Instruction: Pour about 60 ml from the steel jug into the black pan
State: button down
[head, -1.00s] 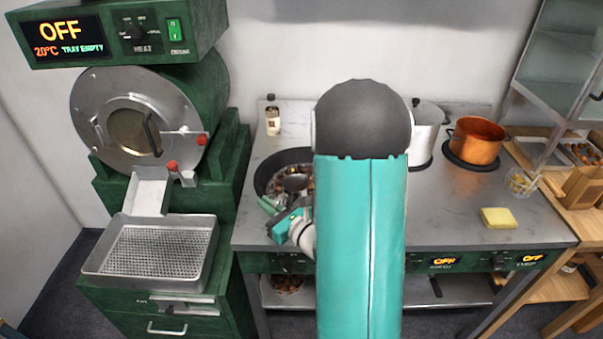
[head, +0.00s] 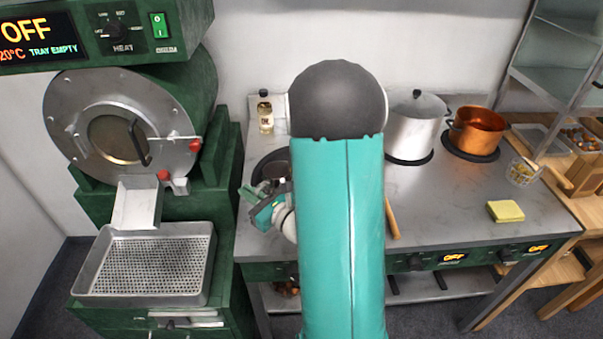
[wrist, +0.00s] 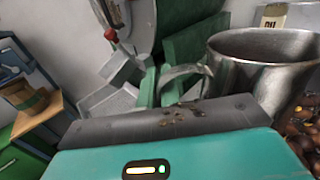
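The steel jug (wrist: 262,92) stands large at the right of the wrist view, its rim up and its curved handle (wrist: 187,72) towards my gripper. My gripper (wrist: 160,88) has its two green fingers close together at the handle and looks shut on it; the exact contact is partly hidden. In the head view my gripper (head: 254,200) is at the left front of the black pan (head: 262,160). My arm hides most of the pan and jug there. Chestnuts (wrist: 303,128) show beside the jug in the wrist view. No pouring stream is visible.
A capped bottle (head: 265,113) stands behind the pan. A steel pot (head: 414,130) and a copper pot (head: 476,132) stand at the back right. A yellow sponge (head: 505,211) lies at the right. The roaster's perforated tray (head: 148,228) is at the left. The right-front counter is mostly clear.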

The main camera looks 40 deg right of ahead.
jog(key=shift+w, duration=0.2)
dwell(0.3)
jog(key=shift+d+r, duration=0.1)
